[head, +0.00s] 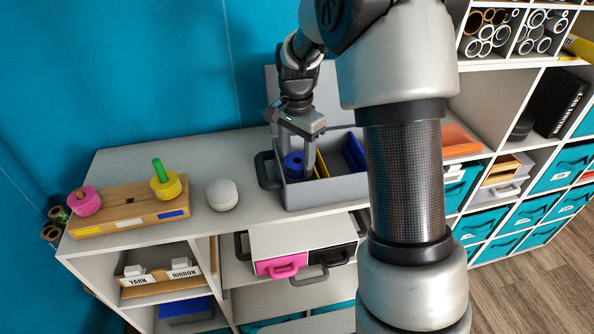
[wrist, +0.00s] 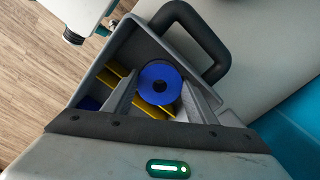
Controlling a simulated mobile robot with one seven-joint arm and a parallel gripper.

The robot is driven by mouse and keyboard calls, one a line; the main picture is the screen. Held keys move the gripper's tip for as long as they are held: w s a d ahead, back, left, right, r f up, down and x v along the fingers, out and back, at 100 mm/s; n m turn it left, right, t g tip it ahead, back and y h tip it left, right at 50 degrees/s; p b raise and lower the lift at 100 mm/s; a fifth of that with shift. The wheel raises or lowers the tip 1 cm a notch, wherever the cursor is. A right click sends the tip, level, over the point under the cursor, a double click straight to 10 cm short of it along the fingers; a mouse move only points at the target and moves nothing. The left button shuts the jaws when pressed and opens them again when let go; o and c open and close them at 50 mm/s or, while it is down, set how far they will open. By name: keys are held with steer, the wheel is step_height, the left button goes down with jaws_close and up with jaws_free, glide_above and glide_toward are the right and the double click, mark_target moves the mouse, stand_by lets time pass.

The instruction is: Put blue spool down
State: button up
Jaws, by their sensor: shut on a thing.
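The blue spool (head: 293,160) is between the fingers of my gripper (head: 297,165), at the left end of a grey bin on the white counter. In the wrist view the spool (wrist: 160,84) shows its round end with a dark centre hole, and my gripper (wrist: 158,100) is shut on it. The spool is inside the bin's outline (head: 325,192). I cannot tell whether it touches the bin's floor. Yellow dividers (wrist: 115,80) lie beside and partly under the spool in the wrist view.
A white ball-like speaker (head: 222,194) stands between stand and bin. The bin's dark handle (head: 265,170) sticks out left. Shelves with teal drawers are at right.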

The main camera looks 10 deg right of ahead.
mark_target(297, 171)
steer(key=shift+f, duration=2)
steer(key=shift+f, duration=0.15)
steer(key=o, duration=1)
steer(key=shift+o, duration=0.2)
